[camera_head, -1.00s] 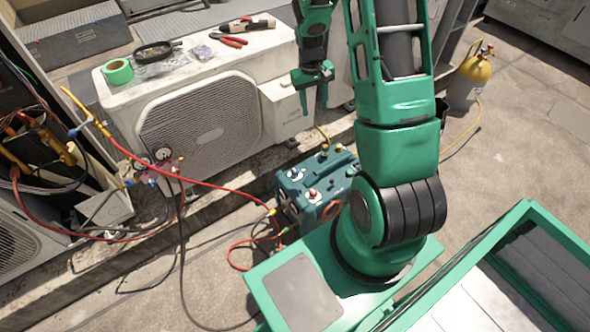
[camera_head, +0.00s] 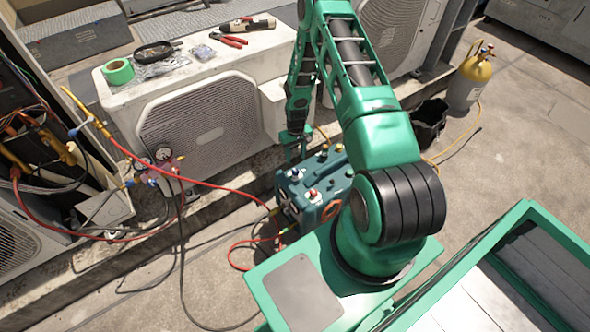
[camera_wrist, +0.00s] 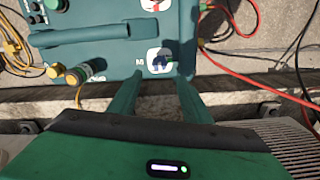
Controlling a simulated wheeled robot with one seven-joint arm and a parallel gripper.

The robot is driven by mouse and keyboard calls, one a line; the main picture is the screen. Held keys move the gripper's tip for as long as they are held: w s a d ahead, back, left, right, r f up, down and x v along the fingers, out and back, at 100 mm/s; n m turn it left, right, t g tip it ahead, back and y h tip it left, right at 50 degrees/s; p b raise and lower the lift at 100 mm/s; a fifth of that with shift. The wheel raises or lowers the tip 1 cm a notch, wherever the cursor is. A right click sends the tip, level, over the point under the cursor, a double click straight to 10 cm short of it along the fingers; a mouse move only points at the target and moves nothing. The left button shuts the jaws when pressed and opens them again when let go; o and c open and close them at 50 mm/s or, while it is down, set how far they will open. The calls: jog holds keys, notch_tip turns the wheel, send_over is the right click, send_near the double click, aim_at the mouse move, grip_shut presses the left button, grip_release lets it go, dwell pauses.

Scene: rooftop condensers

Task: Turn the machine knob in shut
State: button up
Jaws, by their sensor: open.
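The teal machine (camera_head: 306,205) stands on the rooftop floor with knobs on its top. A blue knob (camera_head: 293,173) and a red knob (camera_head: 313,193) show in the head view. In the wrist view the machine (camera_wrist: 115,62) fills the upper left, with a dark blue knob (camera_wrist: 160,58) on a white round label near its edge. A yellow-and-black knob (camera_wrist: 76,75) is to its left. My gripper (camera_wrist: 157,82) is open and empty, its fingertips just short of the blue knob and to either side. It also shows in the head view (camera_head: 293,150). I cannot read the labels.
A white condenser (camera_head: 205,115) stands behind the machine, with tools on top. Red hoses (camera_head: 235,185) run to the machine's left side. A black bucket (camera_head: 428,122) and a yellow-topped cylinder (camera_head: 467,82) stand at the right. The machine's handle (camera_wrist: 100,32) rises near the knobs.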

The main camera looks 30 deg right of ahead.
aim_at(296, 170)
notch_tip(296, 170, down, 10)
jog(key=shift+r, duration=0.25)
dwell(0.3)
